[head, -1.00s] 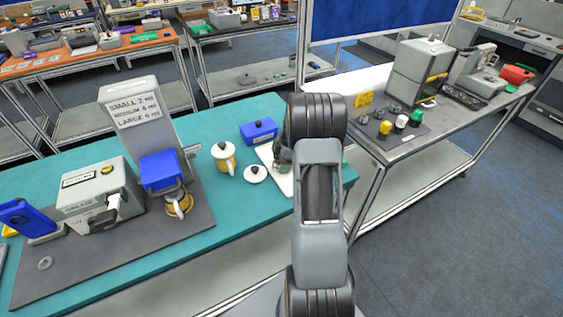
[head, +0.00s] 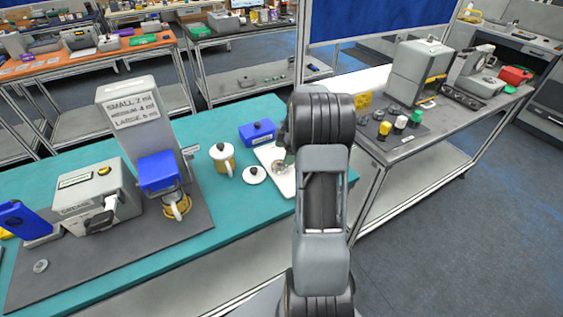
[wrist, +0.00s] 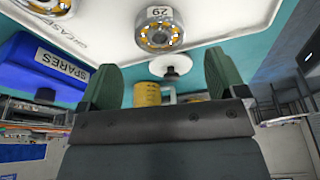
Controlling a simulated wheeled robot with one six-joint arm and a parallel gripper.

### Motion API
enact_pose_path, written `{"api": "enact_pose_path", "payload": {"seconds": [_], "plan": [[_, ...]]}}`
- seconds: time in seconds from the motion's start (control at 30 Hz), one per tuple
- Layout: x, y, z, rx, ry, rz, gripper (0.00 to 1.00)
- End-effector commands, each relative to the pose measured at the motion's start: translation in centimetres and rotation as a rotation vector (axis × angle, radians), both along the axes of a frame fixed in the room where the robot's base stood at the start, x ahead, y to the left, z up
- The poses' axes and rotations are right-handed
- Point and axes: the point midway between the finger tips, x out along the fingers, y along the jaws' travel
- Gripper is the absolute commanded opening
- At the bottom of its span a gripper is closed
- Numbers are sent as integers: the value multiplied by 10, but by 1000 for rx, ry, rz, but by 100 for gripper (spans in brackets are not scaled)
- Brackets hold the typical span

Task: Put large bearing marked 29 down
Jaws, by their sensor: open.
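The large bearing marked 29 (wrist: 160,30) is a silver ring with brass-coloured balls, lying on a white tray (wrist: 225,18) in the wrist view. Its 29 label faces the camera. My gripper (wrist: 165,78) has two green fingers spread wide with nothing between them. The bearing lies beyond the fingertips, apart from them. In the head view a bearing, likely the same one, shows at the tray (head: 283,185) as a small ring (head: 279,167), beside my arm. The gripper itself is mostly hidden behind my arm there.
Another bearing (wrist: 45,5) is on the tray, cut off by the frame. A blue SPARES box (wrist: 45,65) stands beside the tray. A yellow-and-white pot (head: 222,158) and a white lid (head: 255,175) stand left of the tray. A grey dispenser (head: 140,115) stands further left.

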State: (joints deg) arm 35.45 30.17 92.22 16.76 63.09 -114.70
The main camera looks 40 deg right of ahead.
Motion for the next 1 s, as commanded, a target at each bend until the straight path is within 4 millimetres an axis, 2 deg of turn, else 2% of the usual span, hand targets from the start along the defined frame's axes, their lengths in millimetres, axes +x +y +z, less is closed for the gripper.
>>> {"api": "enact_pose_path", "payload": {"seconds": [0.2, 0.37, 0.47, 0.57, 0.67, 0.8, 0.9, 1.0], "plan": [[-3, -10, 36, -2, -3, 0, 90], [-5, -14, 53, -2, -1, -1, 90], [-6, -8, 64, -7, 3, -20, 90], [-10, 18, 80, -31, 19, -100, 90], [-21, 62, 101, -67, 33, -249, 90], [-55, 131, 121, -103, 25, -524, 90], [-84, 170, 126, -99, -1, -715, 90], [-114, 199, 124, -73, -31, -884, 90]]}}
